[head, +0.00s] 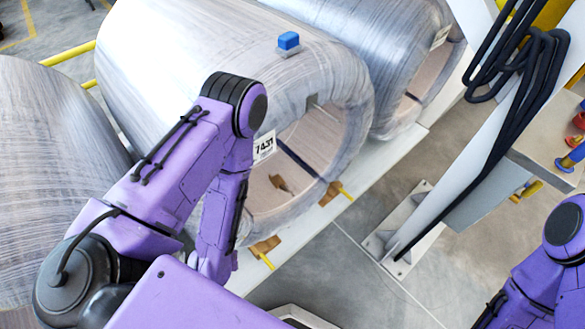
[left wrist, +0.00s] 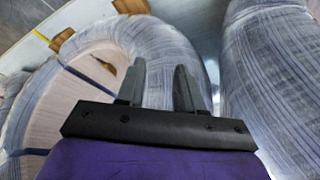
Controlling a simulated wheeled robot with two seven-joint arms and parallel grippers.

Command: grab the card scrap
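A small torn brown piece, which looks like the card scrap (head: 281,184), lies inside the bore of the wrapped coil (head: 225,55) labelled 7431. It also shows in the left wrist view (left wrist: 104,64), at the left. My left gripper (left wrist: 158,82) is open, with its two grey fingers apart and nothing between them. It is outside the bore, in front of the coil's wrapped rim, clear of the scrap. In the head view my own left arm hides it. My right arm shows at the right edge, but its gripper is out of view.
A blue device (head: 288,41) sits on top of the coil. Brown chocks (head: 331,193) stand at its base. More wrapped coils lie to the left and behind (head: 375,40). A pale post (head: 490,130) with black cables stands at the right. Floor between is clear.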

